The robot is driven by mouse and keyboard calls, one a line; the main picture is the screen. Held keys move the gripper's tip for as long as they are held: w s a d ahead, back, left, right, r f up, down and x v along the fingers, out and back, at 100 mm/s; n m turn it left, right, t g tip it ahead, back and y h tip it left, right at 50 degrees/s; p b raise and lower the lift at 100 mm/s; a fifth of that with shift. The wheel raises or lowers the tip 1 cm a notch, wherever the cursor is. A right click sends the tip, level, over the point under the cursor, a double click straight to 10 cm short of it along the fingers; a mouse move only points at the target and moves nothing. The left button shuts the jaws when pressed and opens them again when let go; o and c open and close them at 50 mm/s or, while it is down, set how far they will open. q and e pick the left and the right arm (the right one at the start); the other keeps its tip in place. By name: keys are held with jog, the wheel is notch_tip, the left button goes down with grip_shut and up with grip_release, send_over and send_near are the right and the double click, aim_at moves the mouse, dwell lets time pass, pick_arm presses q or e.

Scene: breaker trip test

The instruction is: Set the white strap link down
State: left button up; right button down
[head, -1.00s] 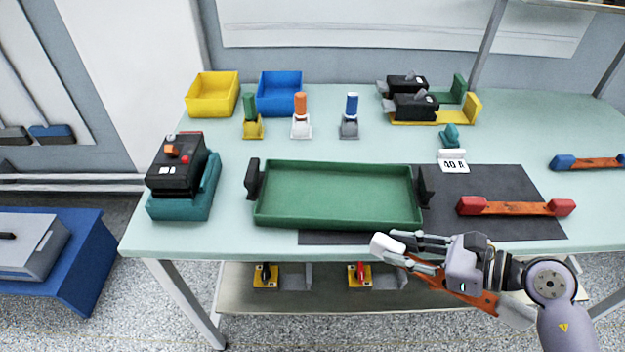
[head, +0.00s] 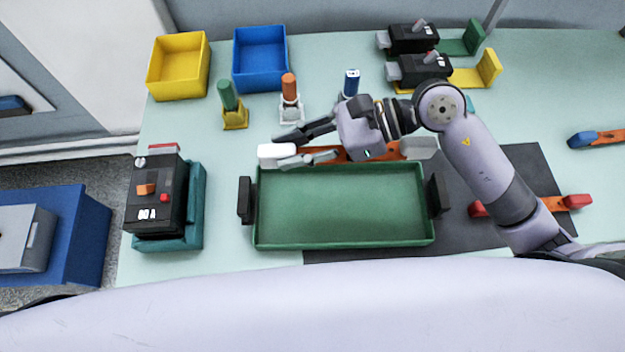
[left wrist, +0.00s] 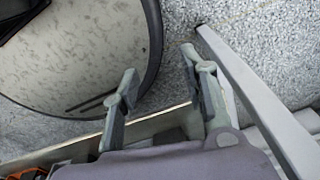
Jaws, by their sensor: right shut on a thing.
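The white strap link (head: 336,155) is a copper-coloured bar with a white block at each end. In the head view it spans left to right along the far rim of the green tray (head: 340,205). I cannot tell if it touches anything below. My right gripper (head: 287,148) is shut on it near its left white end, with the fingers hiding part of the bar. My left gripper (left wrist: 160,72) shows only in the left wrist view, open and empty above the floor and beside a table edge.
A black breaker (head: 155,195) in a teal holder stands left of the tray. Green, orange and blue-handled tools stand behind, near yellow (head: 178,68) and blue (head: 260,60) bins. A red-ended strap (head: 577,201) lies on the dark mat, partly behind my right arm. A blue-ended strap (head: 582,139) lies far right.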

notch_tip(320, 180, down, 7)
jog(key=p, duration=0.1)
send_over(300, 197)
notch_tip(300, 197, down, 5)
jog(key=shift+f+p, duration=0.2)
jog(key=shift+p, duration=0.1)
notch_tip(300, 197, down, 3)
jog(key=shift+f, duration=0.5)
jog(key=c, duration=1.3)
grip_release()
jog(key=shift+c, duration=0.2)
pick_arm(q)
jog(key=shift+w+d+r, duration=0.1)
jog(key=shift+w+r, duration=0.05)
jog(key=shift+r, duration=0.45)
jog(key=shift+w+r, duration=0.15)
jog(key=shift+r, duration=0.4)
